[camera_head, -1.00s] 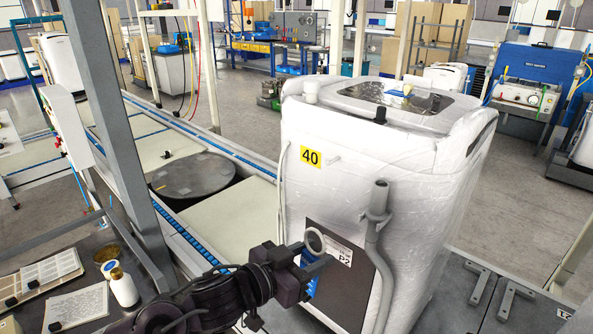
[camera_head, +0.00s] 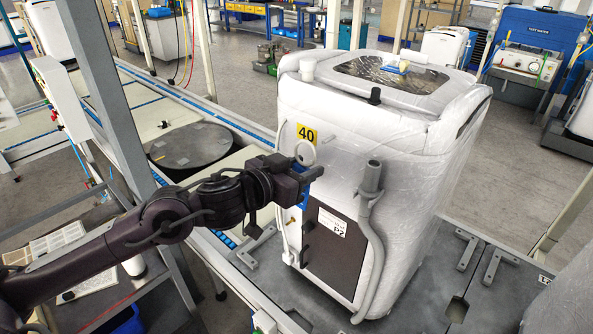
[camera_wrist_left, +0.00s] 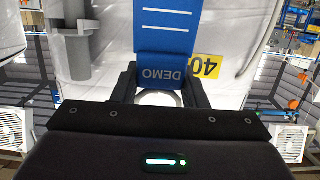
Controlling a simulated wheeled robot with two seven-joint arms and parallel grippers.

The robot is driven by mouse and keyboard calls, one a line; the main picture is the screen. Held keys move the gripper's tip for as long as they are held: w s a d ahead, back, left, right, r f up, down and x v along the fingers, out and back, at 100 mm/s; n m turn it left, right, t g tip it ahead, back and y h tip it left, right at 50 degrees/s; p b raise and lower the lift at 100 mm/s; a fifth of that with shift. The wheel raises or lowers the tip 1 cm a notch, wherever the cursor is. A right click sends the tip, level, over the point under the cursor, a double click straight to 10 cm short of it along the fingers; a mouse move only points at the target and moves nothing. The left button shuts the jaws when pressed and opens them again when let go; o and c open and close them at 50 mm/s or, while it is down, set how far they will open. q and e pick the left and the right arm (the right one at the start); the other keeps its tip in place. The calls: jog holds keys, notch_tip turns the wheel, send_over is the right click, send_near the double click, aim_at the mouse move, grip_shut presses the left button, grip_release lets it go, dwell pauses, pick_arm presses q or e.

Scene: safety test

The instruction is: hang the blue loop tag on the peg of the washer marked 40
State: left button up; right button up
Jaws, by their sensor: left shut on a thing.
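The washer marked 40 (camera_head: 400,150) stands wrapped in white plastic, with a yellow 40 label (camera_head: 307,134) on its upper front. My left gripper (camera_head: 308,174) is in front of it, just below the label, shut on the blue loop tag (camera_head: 304,196). The tag's pale ring stands above the fingers in the head view. In the left wrist view the blue tag (camera_wrist_left: 165,38) reads DEMO, and its ring lies between the fingers (camera_wrist_left: 160,90). The washer's peg is hard to make out near the ring; I cannot tell whether the ring touches it. My right gripper is out of view.
A grey drain hose (camera_head: 370,210) stands out from the washer's front, right of my gripper. A grey post (camera_head: 115,110) rises at left. A round dark plate (camera_head: 190,145) lies on the conveyor behind my arm. Metal brackets (camera_head: 488,262) lie on the platform at right.

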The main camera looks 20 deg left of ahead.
aim_at(332, 157)
pick_arm(q)
jog(key=shift+r+b+x, duration=0.15)
jog(key=shift+b+x, duration=0.1)
jog(key=shift+x, duration=1)
jog(key=shift+r+b+x, duration=0.2)
jog(key=shift+x, duration=1.05)
jog(key=shift+w+d+f, duration=0.3)
jog(key=shift+w+f, duration=0.25)
jog(key=shift+w, duration=0.15)
jog(key=o, duration=1)
jog(key=shift+o, duration=0.2)
